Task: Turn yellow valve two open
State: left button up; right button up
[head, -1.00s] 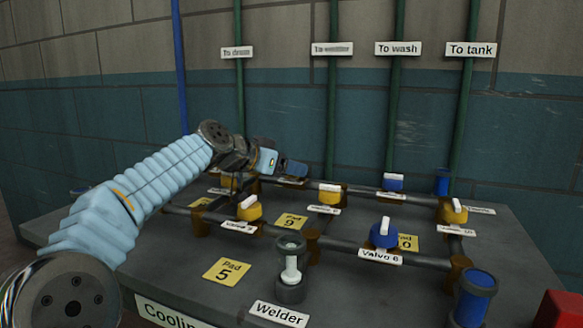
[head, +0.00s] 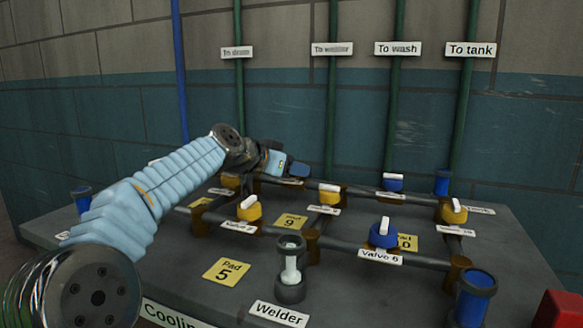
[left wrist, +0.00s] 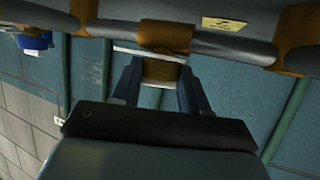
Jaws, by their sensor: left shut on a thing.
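My left gripper (head: 298,169) is over the back left of the bench, beside a small white label I cannot read. In the left wrist view its two fingers (left wrist: 160,88) are shut on a yellow valve part (left wrist: 160,73), with a pale bar across it. In the head view the held part is hidden by the gripper, so I cannot read which valve it is. My right gripper is not in view.
Nearby stand a yellow valve with a white handle (head: 249,208), another yellow valve (head: 329,193), blue Valve 6 (head: 383,234), and the Welder fitting (head: 290,270). Pipes run across the grey bench. Green pipes climb the wall behind. Pad 5 (head: 226,270) lies on clear bench.

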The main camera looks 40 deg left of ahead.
pick_arm(q)
jog(key=n+y+p, duration=0.1)
jog(key=p, duration=0.1)
jog(key=n+y+p, duration=0.1)
jog(key=y, duration=0.1)
jog(key=shift+s+r+n+p, duration=0.1)
jog(key=shift+r+n+p, duration=0.1)
jog(key=shift+n+p, duration=0.15)
jog(key=shift+f+y, duration=0.15)
jog(key=shift+y, duration=0.25)
jog(key=shift+d+f+n, duration=0.1)
jog(key=shift+f+n, duration=0.1)
jog(key=shift+n, duration=0.25)
jog(key=shift+d+n+g+y, duration=0.1)
jog(key=shift+n+g+y, duration=0.25)
jog(key=shift+y, duration=0.35)
jog(key=shift+r, duration=0.1)
jog(key=o, duration=1)
jog(key=shift+d, duration=0.1)
